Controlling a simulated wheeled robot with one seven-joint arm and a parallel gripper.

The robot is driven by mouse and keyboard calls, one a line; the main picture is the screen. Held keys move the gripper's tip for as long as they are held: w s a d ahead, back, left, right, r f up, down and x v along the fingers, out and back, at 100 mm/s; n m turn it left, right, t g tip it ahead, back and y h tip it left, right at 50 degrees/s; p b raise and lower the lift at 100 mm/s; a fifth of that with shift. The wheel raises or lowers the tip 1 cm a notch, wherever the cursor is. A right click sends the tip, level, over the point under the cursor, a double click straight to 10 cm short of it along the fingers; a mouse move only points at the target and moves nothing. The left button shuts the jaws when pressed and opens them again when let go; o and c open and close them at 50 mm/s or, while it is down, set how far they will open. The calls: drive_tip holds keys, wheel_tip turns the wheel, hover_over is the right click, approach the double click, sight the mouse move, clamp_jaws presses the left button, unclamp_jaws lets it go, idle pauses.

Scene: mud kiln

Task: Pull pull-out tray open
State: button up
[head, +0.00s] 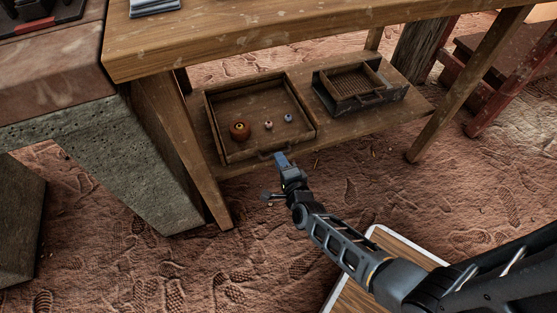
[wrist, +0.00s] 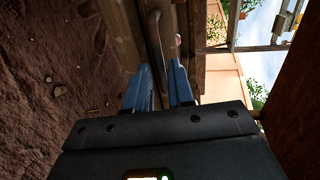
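The pull-out tray (head: 222,92) is a shallow open wooden box on the lower shelf under the table, in the head view. It holds a round brown pot (head: 240,131) and two small pale round things (head: 278,122). Its curved handle (head: 264,155) is on the front wall, and a curved bar that looks like this handle (wrist: 155,40) shows in the wrist view. My gripper (head: 281,158) is at the right end of the handle. In the wrist view its blue fingers (wrist: 160,72) stand apart, with the bar running between them; contact is not clear.
A smaller grey-sided tray (head: 385,98) with a ribbed inside sits right of the tray on the shelf (head: 340,130). Table legs (head: 440,125) stand at both sides, and the tabletop (head: 300,40) overhangs. The muddy floor (head: 230,260) in front is mostly clear.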

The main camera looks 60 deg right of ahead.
drive_tip(key=shift+x, duration=1.1)
clamp_jaws()
